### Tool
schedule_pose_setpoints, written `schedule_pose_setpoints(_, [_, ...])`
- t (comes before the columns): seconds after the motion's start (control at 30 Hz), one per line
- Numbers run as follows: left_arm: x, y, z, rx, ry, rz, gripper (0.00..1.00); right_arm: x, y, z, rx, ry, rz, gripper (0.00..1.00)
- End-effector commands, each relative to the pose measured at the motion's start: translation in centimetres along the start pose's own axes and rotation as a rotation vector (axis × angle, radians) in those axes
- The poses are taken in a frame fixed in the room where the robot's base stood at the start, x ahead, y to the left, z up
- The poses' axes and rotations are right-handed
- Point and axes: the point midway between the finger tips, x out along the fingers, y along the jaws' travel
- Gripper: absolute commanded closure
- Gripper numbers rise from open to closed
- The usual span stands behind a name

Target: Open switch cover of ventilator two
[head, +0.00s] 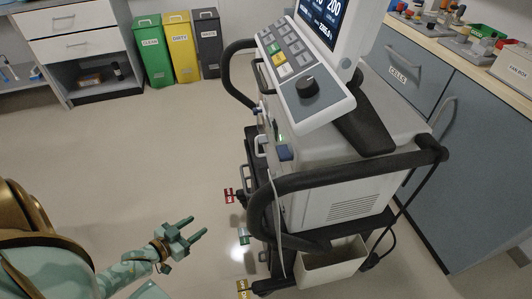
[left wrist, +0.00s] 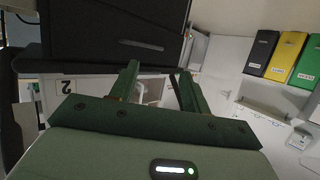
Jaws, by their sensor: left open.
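A ventilator (head: 345,190) on a wheeled cart stands right of centre in the head view. Its tilted panel has a screen, grey, green and yellow keys and a black knob. In the left wrist view, a plate (left wrist: 67,88) with an upside-down 2 shows left of the fingers, below a dark housing (left wrist: 140,45). I cannot make out the switch cover clearly. A pale loop (left wrist: 153,90) shows between the fingers. My left gripper (head: 200,225) is open and empty, left of the cart and apart from it. It also shows in the left wrist view (left wrist: 158,72). My right gripper is not in view.
A black rail (head: 345,172) rings the cart. Green, yellow and grey bins (head: 182,47) stand at the back. A grey cabinet (head: 470,140) with a cluttered top is close on the right.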

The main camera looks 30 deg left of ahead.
Motion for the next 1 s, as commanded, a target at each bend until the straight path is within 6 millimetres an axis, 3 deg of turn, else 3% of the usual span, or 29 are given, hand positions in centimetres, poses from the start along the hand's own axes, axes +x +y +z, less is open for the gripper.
schedule_pose_setpoints(0.03, [2.7, -1.8, -2.1, -0.004, 0.155, 0.076, 0.53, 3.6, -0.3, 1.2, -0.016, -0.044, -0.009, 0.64])
schedule_pose_setpoints(0.1, [4.1, -2.7, -8.5, -0.022, 0.371, 0.224, 0.53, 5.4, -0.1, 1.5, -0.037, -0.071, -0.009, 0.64])
schedule_pose_setpoints(0.2, [4.0, -2.4, -15.1, -0.033, 0.566, 0.446, 0.53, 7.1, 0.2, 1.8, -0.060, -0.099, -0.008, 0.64])
schedule_pose_setpoints(0.3, [3.0, -1.6, -18.9, -0.038, 0.660, 0.612, 0.53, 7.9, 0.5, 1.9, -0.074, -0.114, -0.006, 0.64])
schedule_pose_setpoints(0.43, [2.4, -0.8, -21.4, -0.040, 0.703, 0.707, 0.53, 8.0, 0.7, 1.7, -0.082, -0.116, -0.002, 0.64])
schedule_pose_setpoints(0.57, [3.1, 0.3, -23.0, -0.040, 0.714, 0.714, 0.53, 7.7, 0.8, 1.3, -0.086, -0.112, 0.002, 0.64])
schedule_pose_setpoints(1.0, [9.0, 6.5, -29.1, -0.042, 0.709, 0.710, 0.53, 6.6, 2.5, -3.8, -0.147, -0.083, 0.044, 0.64])
